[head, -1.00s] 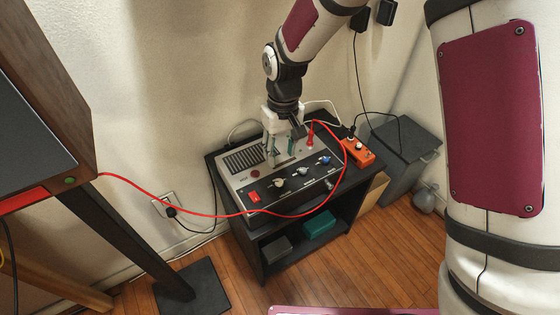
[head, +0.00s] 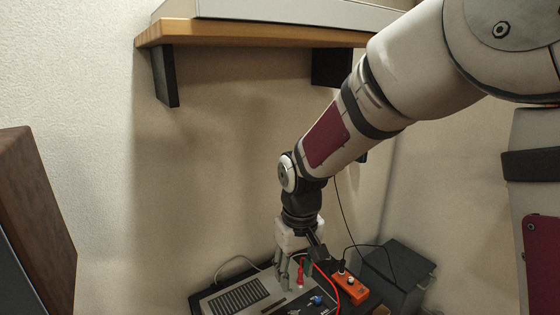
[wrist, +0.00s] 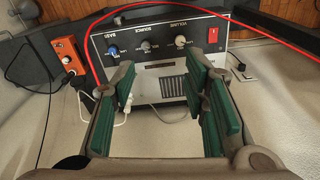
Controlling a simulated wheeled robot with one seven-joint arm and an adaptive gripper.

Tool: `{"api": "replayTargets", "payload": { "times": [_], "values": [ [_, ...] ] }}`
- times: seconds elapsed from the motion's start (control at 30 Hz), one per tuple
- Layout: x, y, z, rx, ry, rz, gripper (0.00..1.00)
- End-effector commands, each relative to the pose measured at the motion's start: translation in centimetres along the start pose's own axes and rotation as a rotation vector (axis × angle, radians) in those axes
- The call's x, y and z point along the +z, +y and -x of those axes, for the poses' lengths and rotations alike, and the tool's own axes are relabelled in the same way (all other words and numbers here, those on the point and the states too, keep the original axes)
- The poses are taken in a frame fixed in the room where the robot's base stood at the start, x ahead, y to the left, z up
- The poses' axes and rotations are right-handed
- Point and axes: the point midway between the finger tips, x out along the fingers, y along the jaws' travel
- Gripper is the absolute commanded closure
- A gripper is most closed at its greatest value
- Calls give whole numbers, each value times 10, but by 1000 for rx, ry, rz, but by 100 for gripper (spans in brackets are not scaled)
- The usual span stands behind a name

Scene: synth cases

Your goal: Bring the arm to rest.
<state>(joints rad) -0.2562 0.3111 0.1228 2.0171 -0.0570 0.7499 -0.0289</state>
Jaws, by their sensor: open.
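My gripper (head: 293,268) is at the end of my arm, low in the head view, at the back right of a grey and black amplifier (head: 240,298). In the wrist view its two green-padded fingers (wrist: 163,98) stand apart with nothing between them. The amplifier's knobbed front (wrist: 160,45) lies beyond the fingertips there.
A red cable (wrist: 95,70) loops past the fingers. A wooden shelf (head: 250,33) hangs above. A dark bin (head: 398,272) stands right; a wooden cabinet (head: 35,200) stands left.

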Motion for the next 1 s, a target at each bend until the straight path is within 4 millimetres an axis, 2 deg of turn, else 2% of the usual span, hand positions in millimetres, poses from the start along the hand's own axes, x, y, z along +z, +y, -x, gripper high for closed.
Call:
{"api": "replayTargets", "payload": {
  "times": [0.03, 0.2, 0.4, 0.5, 0.7, 0.8, 0.9, 1.0],
  "values": [
    [14, 8, 28, 11, 21, -25, 59],
    [63, 29, 93, 40, 72, -104, 59],
    [128, 44, 155, 68, 133, -200, 59],
    [163, 47, 180, 78, 165, -248, 59],
    [231, 44, 215, 91, 227, -342, 59],
    [260, 41, 224, 94, 255, -381, 59],
    [280, 37, 229, 95, 275, -409, 59],
    [292, 35, 231, 96, 287, -426, 59]
  ]
}}
